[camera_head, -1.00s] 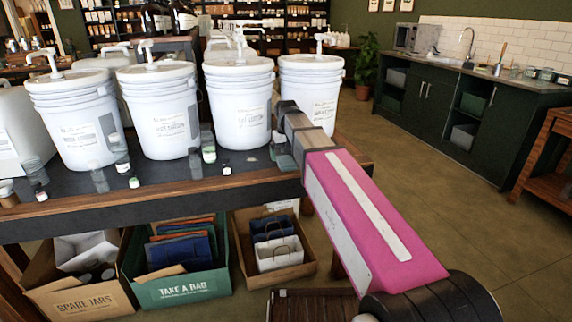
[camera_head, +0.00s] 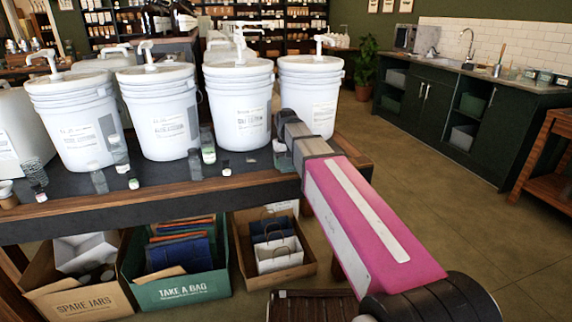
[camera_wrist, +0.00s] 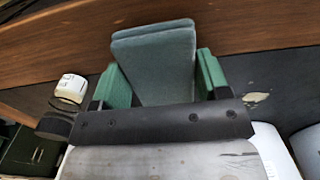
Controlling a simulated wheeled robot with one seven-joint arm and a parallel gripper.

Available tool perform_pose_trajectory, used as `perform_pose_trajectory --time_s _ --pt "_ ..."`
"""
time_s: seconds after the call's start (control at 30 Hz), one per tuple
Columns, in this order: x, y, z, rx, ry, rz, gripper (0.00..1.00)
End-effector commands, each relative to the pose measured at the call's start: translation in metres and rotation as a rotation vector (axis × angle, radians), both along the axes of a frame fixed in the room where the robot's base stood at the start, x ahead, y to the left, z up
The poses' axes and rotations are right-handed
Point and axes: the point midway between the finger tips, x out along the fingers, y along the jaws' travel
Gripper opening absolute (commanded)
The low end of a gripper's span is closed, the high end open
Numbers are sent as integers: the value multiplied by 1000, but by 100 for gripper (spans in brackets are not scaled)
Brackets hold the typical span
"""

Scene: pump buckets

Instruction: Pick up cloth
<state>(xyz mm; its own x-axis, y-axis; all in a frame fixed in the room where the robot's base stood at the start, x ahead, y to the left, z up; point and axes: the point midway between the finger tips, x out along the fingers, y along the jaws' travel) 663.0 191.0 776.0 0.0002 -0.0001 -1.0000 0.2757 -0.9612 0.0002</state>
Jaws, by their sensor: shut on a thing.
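The cloth (camera_wrist: 155,50) is a grey-green folded pad in the wrist view. It stands between the two green fingers of my gripper (camera_wrist: 156,76), which is shut on it. The cloth's lower part is hidden behind the dark gripper body. In the head view my gripper (camera_head: 284,150) is at the right end of the dark table (camera_head: 190,192), in front of the rightmost bucket (camera_head: 312,95). The cloth is too small and covered there to make out clearly. I cannot tell whether it still touches the tabletop.
White pump buckets (camera_head: 165,112) stand in a row behind my gripper. Small jars (camera_head: 208,150) stand along the table's front, and a white-capped jar (camera_wrist: 70,88) is near my gripper. Boxes (camera_head: 180,285) sit below the table. Open floor (camera_head: 450,230) lies to the right.

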Motion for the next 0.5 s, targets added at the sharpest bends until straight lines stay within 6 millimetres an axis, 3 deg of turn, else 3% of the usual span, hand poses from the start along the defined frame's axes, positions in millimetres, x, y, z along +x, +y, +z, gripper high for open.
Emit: perform_pose_trajectory --time_s 0.23,0.43,0.5 --pt "0 0 12 1 -2 0 43" --pt "1 0 41 1 -3 0 43" --pt "-12 11 50 0 -1 4 43"
